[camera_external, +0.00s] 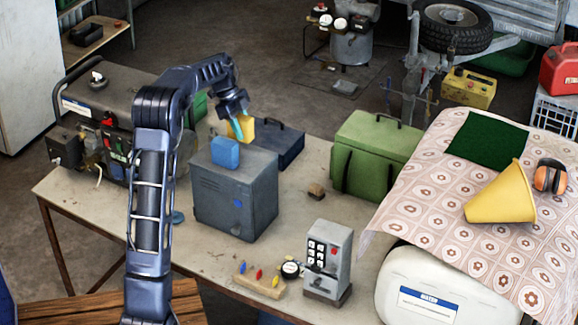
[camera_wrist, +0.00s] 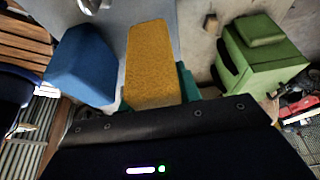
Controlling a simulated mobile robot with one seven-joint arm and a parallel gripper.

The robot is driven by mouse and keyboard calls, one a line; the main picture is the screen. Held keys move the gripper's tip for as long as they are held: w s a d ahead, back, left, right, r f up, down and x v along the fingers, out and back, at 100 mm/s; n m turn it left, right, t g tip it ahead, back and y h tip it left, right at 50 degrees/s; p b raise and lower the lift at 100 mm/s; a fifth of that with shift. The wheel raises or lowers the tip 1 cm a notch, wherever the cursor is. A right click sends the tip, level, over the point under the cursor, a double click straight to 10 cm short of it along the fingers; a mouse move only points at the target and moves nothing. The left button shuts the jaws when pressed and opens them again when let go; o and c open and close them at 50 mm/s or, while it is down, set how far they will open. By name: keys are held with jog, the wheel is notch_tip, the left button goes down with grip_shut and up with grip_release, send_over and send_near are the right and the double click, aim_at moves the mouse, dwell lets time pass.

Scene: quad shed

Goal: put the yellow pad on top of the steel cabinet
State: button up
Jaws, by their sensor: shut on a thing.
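The yellow pad (camera_external: 243,130) is between the fingers of my gripper (camera_external: 238,116), which is shut on it. In the outside view it shows just above and behind the cabinet's back edge; its exact height is hard to tell. The wrist view shows the yellow pad (camera_wrist: 152,60) large in the middle, with teal fingers beside it. The grey steel cabinet (camera_external: 222,196) stands upright on the table. A blue pad (camera_external: 225,152) is on its top, toward the back left; it also shows left of the yellow pad in the wrist view (camera_wrist: 80,65).
A dark blue toolbox (camera_external: 285,143) is behind the cabinet, and a green box (camera_external: 375,155) stands to its right. A generator (camera_external: 115,125) is at the left. A grey keypad box (camera_external: 329,258) stands in front. The cabinet top right of the blue pad looks clear.

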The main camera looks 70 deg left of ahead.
jog(key=shift+f, duration=1.8)
jog(key=shift+f, duration=0.15)
jog(key=o, duration=0.9)
jog(key=v, duration=1.2)
jog(key=shift+r, duration=0.2)
